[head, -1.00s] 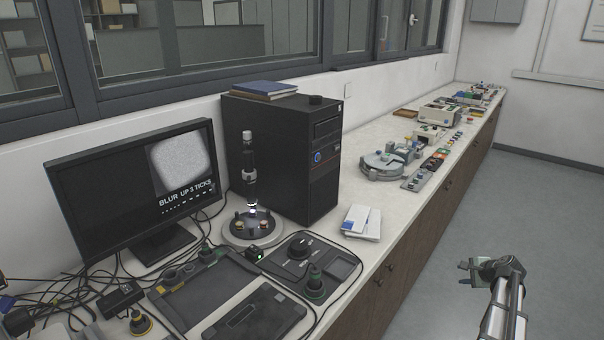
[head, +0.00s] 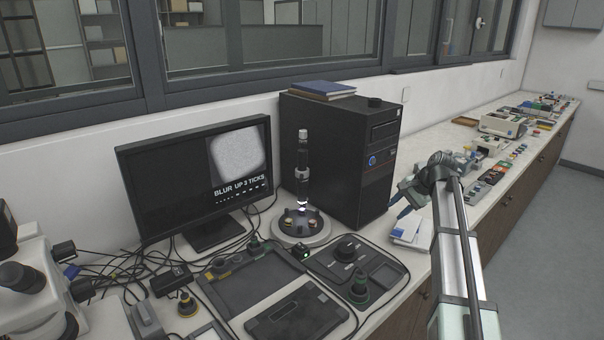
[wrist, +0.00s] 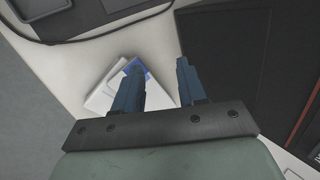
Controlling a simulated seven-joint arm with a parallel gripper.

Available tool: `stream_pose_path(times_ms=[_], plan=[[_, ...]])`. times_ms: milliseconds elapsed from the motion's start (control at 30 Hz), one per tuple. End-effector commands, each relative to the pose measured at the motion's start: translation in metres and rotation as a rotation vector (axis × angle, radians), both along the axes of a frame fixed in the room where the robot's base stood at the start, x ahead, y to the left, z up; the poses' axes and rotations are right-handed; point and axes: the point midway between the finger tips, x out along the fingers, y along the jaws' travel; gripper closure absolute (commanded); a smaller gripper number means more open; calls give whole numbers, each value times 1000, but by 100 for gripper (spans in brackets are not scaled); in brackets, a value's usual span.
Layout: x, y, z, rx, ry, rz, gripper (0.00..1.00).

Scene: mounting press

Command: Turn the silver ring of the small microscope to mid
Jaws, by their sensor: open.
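The small microscope (head: 302,190) stands upright on a round base in front of the black computer tower in the head view. Its silver ring (head: 301,173) is a light band around the dark tube, about midway up. The monitor (head: 200,180) to its left shows a grey blurred picture and the words "BLUR UP 3 TICKS". My gripper (head: 398,199) is to the right of the microscope, apart from it, above the counter by the tower's front. In the wrist view my gripper (wrist: 158,85) shows two dark fingers spread apart with nothing between them. The microscope is not in the wrist view.
The computer tower (head: 345,160) stands close behind and right of the microscope. White and blue boxes (head: 410,228) lie below my gripper. A control box with a knob (head: 347,250) and a dark tray (head: 250,280) lie in front. Cables clutter the left.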

Motion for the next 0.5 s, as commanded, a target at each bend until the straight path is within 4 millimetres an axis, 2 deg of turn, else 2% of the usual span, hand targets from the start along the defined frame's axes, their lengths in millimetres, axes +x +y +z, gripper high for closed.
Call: stream_pose_path(times_ms=[33,200,500], plan=[[3,26,16,-14,6,44,59],[0,100,60,-70,29,175,59],[-6,213,130,-262,-22,409,59]])
